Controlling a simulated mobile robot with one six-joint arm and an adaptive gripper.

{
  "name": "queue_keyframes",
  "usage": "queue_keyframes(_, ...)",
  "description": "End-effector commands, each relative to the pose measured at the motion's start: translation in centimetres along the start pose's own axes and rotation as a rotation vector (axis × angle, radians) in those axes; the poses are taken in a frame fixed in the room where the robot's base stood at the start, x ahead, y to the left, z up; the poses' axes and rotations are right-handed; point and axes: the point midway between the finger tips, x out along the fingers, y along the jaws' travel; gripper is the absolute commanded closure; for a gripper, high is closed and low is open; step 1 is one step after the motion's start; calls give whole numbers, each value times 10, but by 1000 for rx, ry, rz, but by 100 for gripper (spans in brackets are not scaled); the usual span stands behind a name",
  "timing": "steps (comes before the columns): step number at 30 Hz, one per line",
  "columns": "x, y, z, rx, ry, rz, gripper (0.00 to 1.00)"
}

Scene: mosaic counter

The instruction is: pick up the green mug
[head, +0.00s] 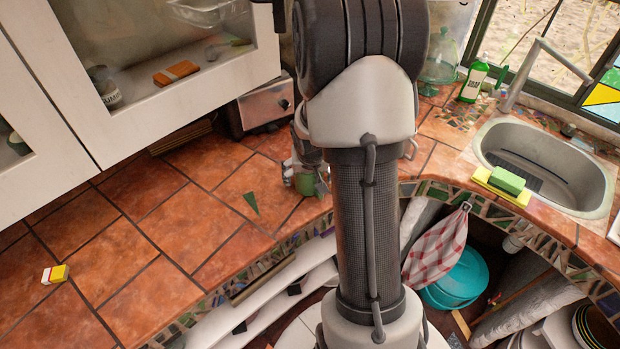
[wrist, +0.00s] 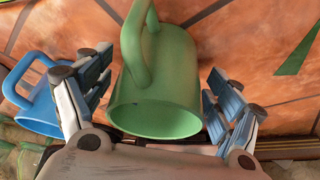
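The green mug (wrist: 178,65) is in the middle of the wrist view, its open rim toward my gripper and its handle at the upper left. My gripper (wrist: 160,78) is open, with one finger on each side of the mug. The left finger is close to the mug's side; a small gap shows at the right. I cannot tell whether either finger touches. In the head view the mug (head: 305,184) stands on the tiled counter, partly hidden by my gripper (head: 308,170) and arm.
A blue mug (wrist: 40,105) is just outside my left finger in the wrist view. A toaster-like metal box (head: 262,107) stands behind. A green shard (head: 250,202) and a small yellow-white box (head: 55,274) lie left on open counter. The sink (head: 590,190) is at the right.

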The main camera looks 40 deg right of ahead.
Motion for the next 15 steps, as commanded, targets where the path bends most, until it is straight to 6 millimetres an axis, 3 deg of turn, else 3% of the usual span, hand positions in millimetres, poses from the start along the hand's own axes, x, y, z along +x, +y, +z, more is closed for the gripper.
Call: queue_keyframes(15,0,0,0,0,-1,0,54)
